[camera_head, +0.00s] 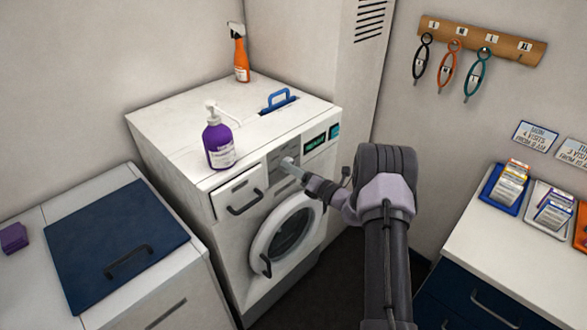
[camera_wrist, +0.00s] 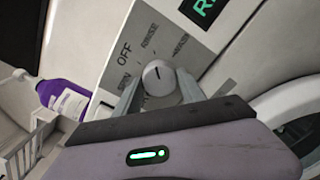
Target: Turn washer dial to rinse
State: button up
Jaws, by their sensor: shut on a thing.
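The white washer (camera_head: 200,150) stands in the middle of the head view. Its round dial (camera_wrist: 158,78) sits on a grey panel (camera_head: 284,152) with labels around it; OFF and RINSE can be read, the others are blurred. The dark mark on the dial points roughly up in the wrist view, about toward RINSE, but its exact alignment is hard to tell. My gripper (camera_head: 289,165) is at the panel, shut on the dial, with one finger on each side in the wrist view (camera_wrist: 160,92). In the head view the gripper covers the dial.
A purple pump bottle (camera_head: 218,142) stands on the washer's top, left of the panel. A drawer handle (camera_head: 245,203) sticks out below it. The round door (camera_head: 290,230) lies under my arm. A lit green display (camera_head: 314,143) is right of the panel.

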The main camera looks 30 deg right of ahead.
dwell(0.4)
jog(key=o, duration=1.4)
jog(key=shift+c, duration=0.2)
jog(key=p+v, duration=0.2)
jog(key=v, duration=1.5)
jog(key=shift+s, duration=0.25)
